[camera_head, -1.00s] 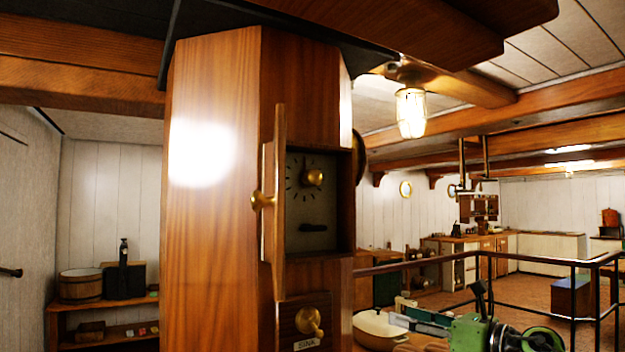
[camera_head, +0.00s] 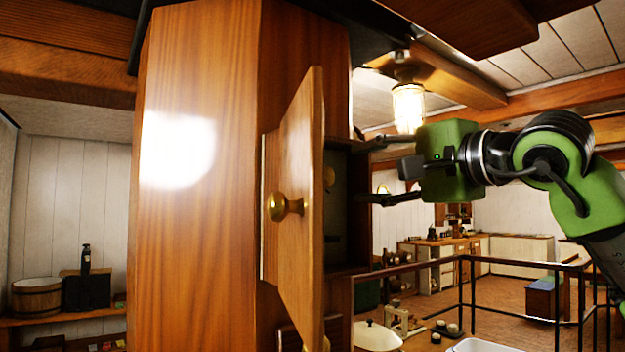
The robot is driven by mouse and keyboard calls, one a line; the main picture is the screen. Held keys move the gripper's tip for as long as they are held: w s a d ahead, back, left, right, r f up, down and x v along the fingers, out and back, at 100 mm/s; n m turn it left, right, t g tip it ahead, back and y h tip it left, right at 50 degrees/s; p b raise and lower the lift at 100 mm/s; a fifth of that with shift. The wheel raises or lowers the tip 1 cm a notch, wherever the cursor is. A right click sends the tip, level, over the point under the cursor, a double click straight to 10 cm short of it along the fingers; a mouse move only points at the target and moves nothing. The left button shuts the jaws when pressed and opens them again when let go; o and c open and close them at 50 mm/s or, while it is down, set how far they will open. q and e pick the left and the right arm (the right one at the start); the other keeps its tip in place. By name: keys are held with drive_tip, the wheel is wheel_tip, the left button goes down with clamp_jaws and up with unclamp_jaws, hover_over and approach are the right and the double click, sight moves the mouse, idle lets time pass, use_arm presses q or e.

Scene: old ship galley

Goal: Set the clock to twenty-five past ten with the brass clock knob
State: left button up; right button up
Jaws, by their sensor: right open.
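The clock sits in a recess (camera_head: 347,205) in the wooden column, and the open wooden door (camera_head: 302,190) hides most of its face. The brass knob on the door's outside (camera_head: 284,207) faces left. A small part of the brass clock knob (camera_head: 329,177) shows past the door's edge. The hands and numbers cannot be read from here. My right gripper (camera_head: 372,171) is open and empty, with its fingers pointing left at the recess's right side. It appears close to the clock case, but contact cannot be told. My left gripper is not in view.
The wooden column (camera_head: 200,230) fills the left middle. A caged lamp (camera_head: 408,106) hangs above my right gripper. Below right are a white pan (camera_head: 376,336) and a dark railing (camera_head: 462,300). A shelf with a wooden bucket (camera_head: 37,297) stands at the left.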

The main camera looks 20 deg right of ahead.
sight(329, 177)
drive_tip(key=p+x, duration=0.3)
drive_tip(key=x, duration=0.5)
drive_tip(key=shift+w+a+r+p, duration=0.1)
drive_tip(key=shift+a+p, duration=0.1)
drive_tip(key=shift+p, duration=0.1)
drive_tip(key=p+x, duration=0.1)
drive_tip(key=x, duration=0.2)
drive_tip(key=shift+w+d, duration=0.1)
drive_tip(key=shift+w+p, duration=0.2)
drive_tip(key=shift+p, duration=0.1)
drive_tip(key=shift+w, duration=0.2)
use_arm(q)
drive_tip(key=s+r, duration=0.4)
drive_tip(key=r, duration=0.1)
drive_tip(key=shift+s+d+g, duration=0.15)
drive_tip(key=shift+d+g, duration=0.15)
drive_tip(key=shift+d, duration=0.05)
use_arm(e)
drive_tip(key=c, duration=1.1)
